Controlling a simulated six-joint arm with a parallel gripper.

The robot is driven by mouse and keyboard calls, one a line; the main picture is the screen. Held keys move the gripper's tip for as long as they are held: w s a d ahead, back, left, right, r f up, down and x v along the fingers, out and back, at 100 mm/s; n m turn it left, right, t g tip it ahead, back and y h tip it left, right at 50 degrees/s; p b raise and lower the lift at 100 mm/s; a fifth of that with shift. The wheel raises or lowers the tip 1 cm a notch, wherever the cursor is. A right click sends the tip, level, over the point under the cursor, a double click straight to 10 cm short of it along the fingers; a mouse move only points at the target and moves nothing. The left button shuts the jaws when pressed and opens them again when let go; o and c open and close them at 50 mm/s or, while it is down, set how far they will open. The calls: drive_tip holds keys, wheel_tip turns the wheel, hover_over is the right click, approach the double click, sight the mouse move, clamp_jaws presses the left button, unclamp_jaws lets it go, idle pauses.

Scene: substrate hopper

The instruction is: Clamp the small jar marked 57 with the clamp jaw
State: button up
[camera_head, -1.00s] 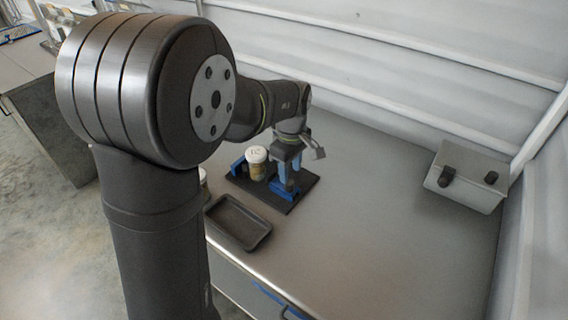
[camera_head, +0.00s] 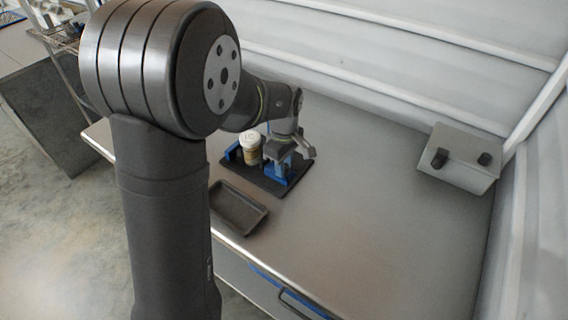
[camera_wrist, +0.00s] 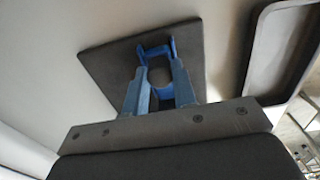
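A small jar (camera_head: 250,147) with a white lid and brownish contents stands upright on the dark base plate (camera_head: 262,184), near its blue back stop (camera_head: 232,152). The lid has a dark mark that I cannot read as 57. The blue clamp jaw (camera_head: 273,173) is on the plate to the right of the jar. My gripper (camera_head: 284,164) points down over the jaw side. In the wrist view its two blue fingers (camera_wrist: 160,83) stand apart, with blue clamp parts (camera_wrist: 155,50) between and beyond them. Whether the fingers touch the jaw is unclear.
An empty dark tray (camera_head: 238,208) lies at the table's front edge, left of the plate. A grey box with two black knobs (camera_head: 459,160) stands far right. The table between plate and box is clear. White wall panels close the back.

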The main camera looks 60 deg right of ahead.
drive_tip(key=shift+w, duration=1.15)
drive_tip(key=o, duration=0.7)
drive_tip(key=shift+c, duration=0.2)
wheel_tip(320, 180, up, 7)
